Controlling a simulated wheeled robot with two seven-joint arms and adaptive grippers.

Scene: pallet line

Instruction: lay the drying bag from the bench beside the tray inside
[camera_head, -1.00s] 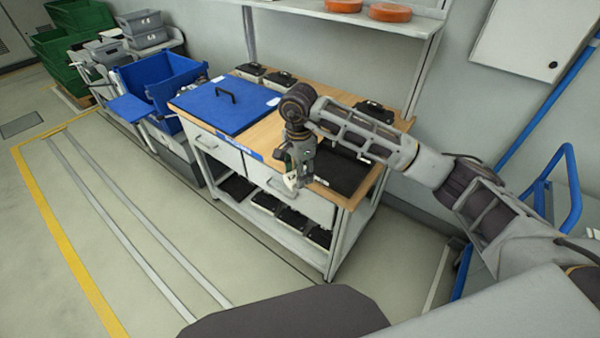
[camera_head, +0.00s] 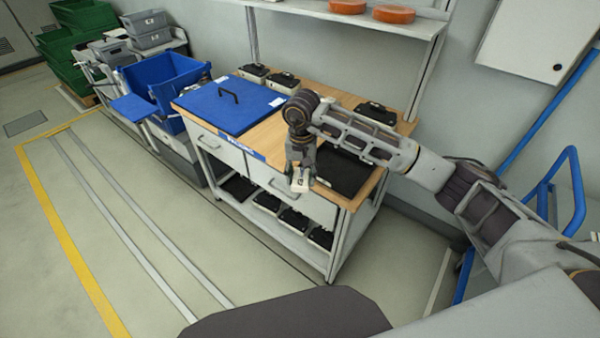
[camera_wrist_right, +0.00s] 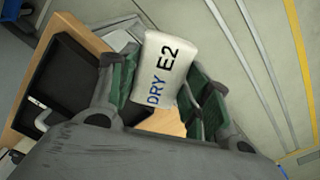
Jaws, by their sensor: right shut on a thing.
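The drying bag (camera_wrist_right: 165,68) is a small white pouch marked "DRY E2". My right gripper (camera_wrist_right: 155,100) is shut on it, its green-padded fingers on either side. In the head view my right gripper (camera_head: 300,172) points down at the bench's front edge, and the bag shows as a pale patch (camera_head: 299,183) at its tips. The wooden-topped bench (camera_head: 268,138) carries a black tray-like mat (camera_head: 345,174) just right of the gripper. An open blue crate (camera_head: 165,82) stands on a rack left of the bench; its inside is mostly hidden. My left gripper is out of view.
Several black-topped devices sit along the back (camera_head: 284,80) and on the lower shelf (camera_head: 265,202). Grey bins (camera_head: 146,25) and green crates (camera_head: 80,45) stand farther left. Floor before the bench is clear.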

